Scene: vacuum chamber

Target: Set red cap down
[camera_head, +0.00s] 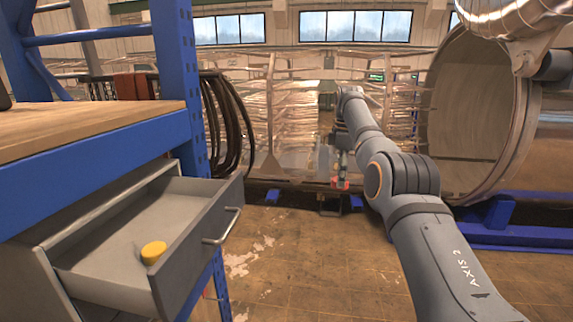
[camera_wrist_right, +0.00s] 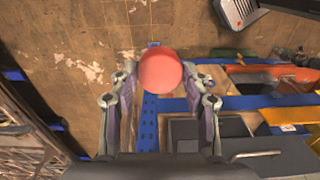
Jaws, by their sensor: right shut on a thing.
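The red cap (camera_wrist_right: 160,70) is round and sits between the fingertips of my right gripper (camera_wrist_right: 160,85) in the right wrist view. In the head view my right gripper (camera_head: 341,172) is far out at the middle, with small red parts of the cap showing at its tips. It is shut on the cap and holds it in the air above the floor. The gripper partly hides the cap in the head view. My left gripper is in neither view.
A grey drawer (camera_head: 105,238) stands open at lower left with a yellow cap (camera_head: 153,252) inside. Above it is a wooden worktop (camera_head: 80,130) on a blue frame. A round metal chamber (camera_head: 470,120) stands at right. Open floor (camera_head: 285,265) lies between.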

